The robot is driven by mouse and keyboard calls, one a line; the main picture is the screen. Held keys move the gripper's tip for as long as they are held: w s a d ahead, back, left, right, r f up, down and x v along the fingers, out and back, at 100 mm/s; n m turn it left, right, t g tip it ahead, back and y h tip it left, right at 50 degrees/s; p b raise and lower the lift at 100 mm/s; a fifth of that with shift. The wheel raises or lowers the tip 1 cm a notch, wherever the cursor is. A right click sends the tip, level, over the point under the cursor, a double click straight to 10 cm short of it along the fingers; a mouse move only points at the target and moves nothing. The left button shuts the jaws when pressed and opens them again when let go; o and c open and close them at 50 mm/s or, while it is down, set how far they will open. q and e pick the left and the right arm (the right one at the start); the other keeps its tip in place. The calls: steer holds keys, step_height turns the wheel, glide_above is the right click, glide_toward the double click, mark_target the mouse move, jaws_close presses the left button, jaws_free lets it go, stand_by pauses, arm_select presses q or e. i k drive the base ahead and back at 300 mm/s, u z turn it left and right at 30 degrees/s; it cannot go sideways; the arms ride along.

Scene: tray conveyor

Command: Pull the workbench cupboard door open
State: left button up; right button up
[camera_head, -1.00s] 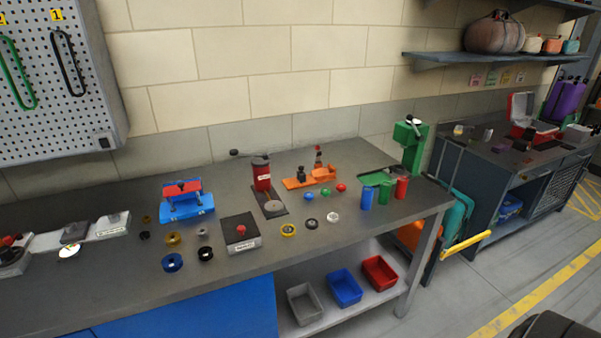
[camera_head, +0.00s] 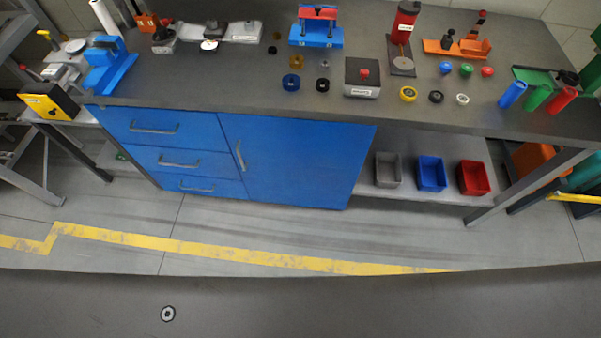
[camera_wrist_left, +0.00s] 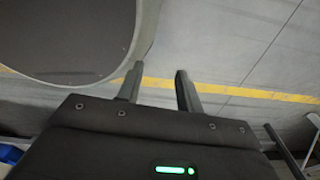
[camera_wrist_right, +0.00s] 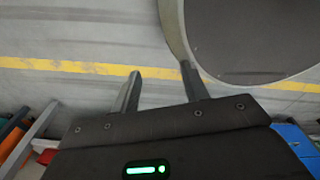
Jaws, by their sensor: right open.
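The blue cupboard door (camera_head: 295,160) is under the workbench in the head view. It looks shut, flush with the drawer fronts at its left. Its vertical metal handle (camera_head: 240,155) is near the door's left edge. My left gripper (camera_wrist_left: 160,70) is open and empty in the left wrist view, over the floor. My right gripper (camera_wrist_right: 161,72) is open and empty in the right wrist view, also over the floor. Neither gripper shows in the head view, and neither is seen touching the door. A blue surface shows at the right edge of the right wrist view.
Blue drawers (camera_head: 175,160) with handles are left of the door. Grey, blue and red bins stand on the shelf (camera_head: 375,188) at right. The benchtop (camera_head: 230,88) holds tools and parts. Floor with a yellow line (camera_head: 200,247) is clear before the bench. My base fills the bottom.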

mark_target(314, 163)
steer(key=k, duration=0.5)
steer(key=z, duration=1.35)
steer(key=i, duration=0.7)
steer(key=u, duration=1.1)
